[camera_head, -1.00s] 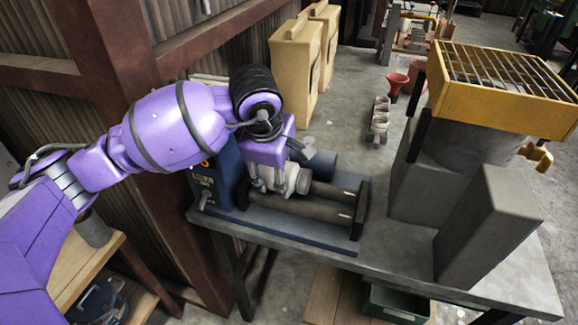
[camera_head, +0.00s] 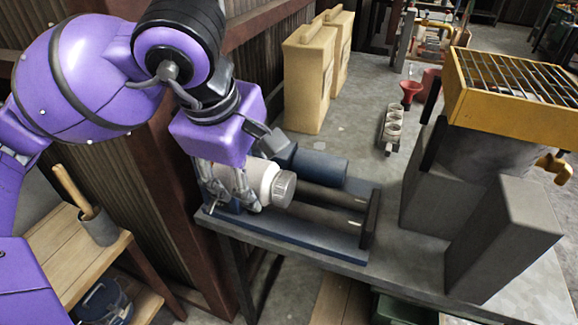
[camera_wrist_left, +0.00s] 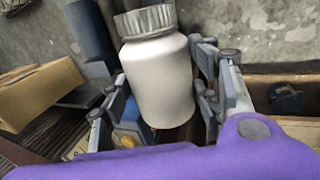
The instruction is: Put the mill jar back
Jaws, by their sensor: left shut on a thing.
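The mill jar (camera_head: 262,181) is white with a ribbed grey lid, which points right in the head view. My left gripper (camera_head: 242,190) is shut around the jar's body and holds it sideways over the left end of the roller mill (camera_head: 300,226). In the left wrist view the jar (camera_wrist_left: 158,85) sits between the two fingers (camera_wrist_left: 162,92). The mill has two dark rollers (camera_head: 325,198) on a blue base, and a blue motor cylinder (camera_head: 318,166) behind them. The rollers carry nothing. My right gripper is not in view.
A yellow-framed sieve (camera_head: 510,85) and grey blocks (camera_head: 505,240) stand on the bench's right. Tan containers (camera_head: 308,85) stand behind the mill. A rack of small cups (camera_head: 390,132) is at the back. A wooden shelf (camera_head: 65,245) with a holder is at left.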

